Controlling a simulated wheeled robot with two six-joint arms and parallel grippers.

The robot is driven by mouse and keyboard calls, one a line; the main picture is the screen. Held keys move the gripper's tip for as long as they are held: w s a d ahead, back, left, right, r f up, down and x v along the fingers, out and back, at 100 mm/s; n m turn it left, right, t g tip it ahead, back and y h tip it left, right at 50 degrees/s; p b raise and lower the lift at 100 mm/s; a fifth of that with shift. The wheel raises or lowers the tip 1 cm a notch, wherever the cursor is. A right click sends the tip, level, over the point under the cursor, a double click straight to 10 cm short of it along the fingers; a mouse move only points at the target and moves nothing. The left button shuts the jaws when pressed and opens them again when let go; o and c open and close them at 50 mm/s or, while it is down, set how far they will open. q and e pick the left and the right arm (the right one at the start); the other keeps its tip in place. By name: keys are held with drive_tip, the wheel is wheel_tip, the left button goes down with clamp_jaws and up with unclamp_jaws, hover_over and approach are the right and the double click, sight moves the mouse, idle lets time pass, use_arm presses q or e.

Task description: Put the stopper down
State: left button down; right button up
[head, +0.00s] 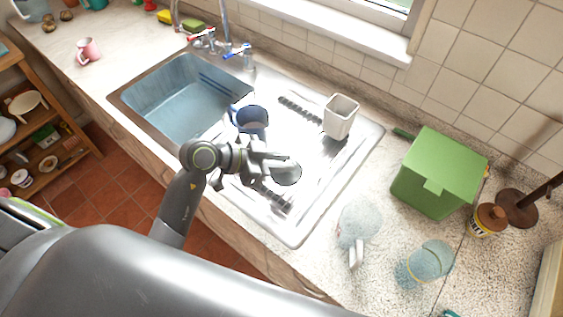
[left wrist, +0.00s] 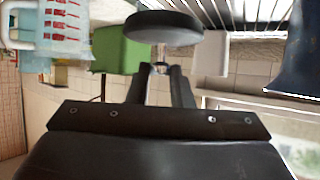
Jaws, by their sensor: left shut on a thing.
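My left gripper (head: 272,163) is shut on the stopper (head: 287,176), a dark round disc with a small metal stem. It is over the ribbed metal draining board (head: 300,217), to the right of the sink basin (head: 180,100). In the left wrist view the stopper (left wrist: 165,28) sits at the fingertips of my gripper (left wrist: 162,72), held by its stem. The gripper partly hides the stopper in the head view. I cannot tell whether the disc touches the board. My right gripper is not in view.
A blue mug (head: 253,120) and a white cup (head: 341,117) stand on the draining board. A clear jug (head: 357,226), a blue glass (head: 430,260), a green box (head: 438,170) and a brown jar (head: 486,220) are on the counter to the right. Taps (head: 240,52) stand behind the basin.

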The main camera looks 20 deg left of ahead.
sight(282, 175)
use_arm(q)
drive_tip(key=shift+f, duration=0.65)
drive_tip(key=shift+d+f, duration=0.1)
drive_tip(key=shift+f, duration=1.95)
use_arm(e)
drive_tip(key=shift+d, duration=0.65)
use_arm(q)
drive_tip(key=c, duration=1.3)
unclamp_jaws()
drive_tip(key=shift+f, duration=0.1)
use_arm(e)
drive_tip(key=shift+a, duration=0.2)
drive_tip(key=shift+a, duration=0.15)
use_arm(q)
drive_tip(key=shift+s+a+r, duration=0.2)
drive_tip(key=shift+a+r, duration=0.05)
drive_tip(key=b+v, duration=0.1)
drive_tip(key=v, duration=1)
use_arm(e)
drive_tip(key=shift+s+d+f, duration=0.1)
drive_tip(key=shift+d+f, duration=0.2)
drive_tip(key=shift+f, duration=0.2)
use_arm(q)
drive_tip(key=shift+a, duration=0.15)
